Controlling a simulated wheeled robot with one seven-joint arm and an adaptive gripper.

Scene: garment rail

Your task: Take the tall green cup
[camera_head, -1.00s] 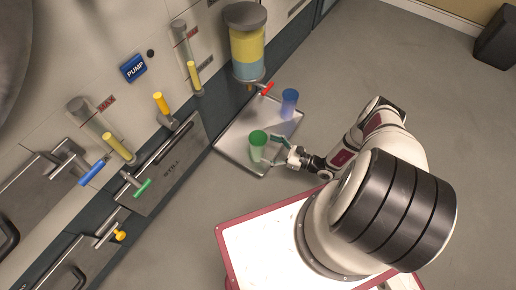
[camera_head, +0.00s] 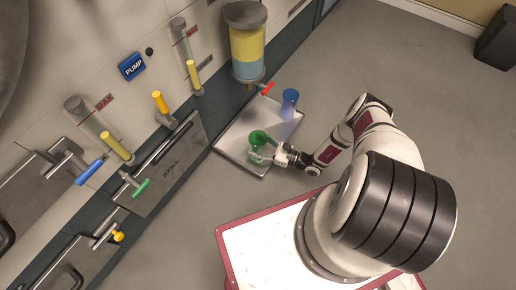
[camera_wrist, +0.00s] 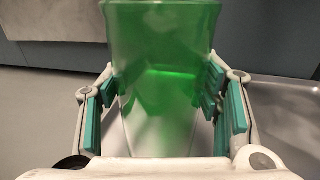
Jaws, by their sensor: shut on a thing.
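The tall green cup (camera_head: 258,138) is see-through and stands near the front edge of the metal tray (camera_head: 232,137). My gripper (camera_head: 262,152) reaches it from the right and is shut on it. In the wrist view the green cup (camera_wrist: 162,75) fills the middle, upright, with the teal finger pads of my gripper (camera_wrist: 162,92) against both its sides. I cannot tell whether the cup's base touches the tray.
A blue cup (camera_head: 290,101) stands farther back on the tray. Above the tray is a yellow and blue tank (camera_head: 248,48) with a red-handled tap (camera_head: 267,89). The wall at left carries several coloured valve handles. Open floor lies to the right.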

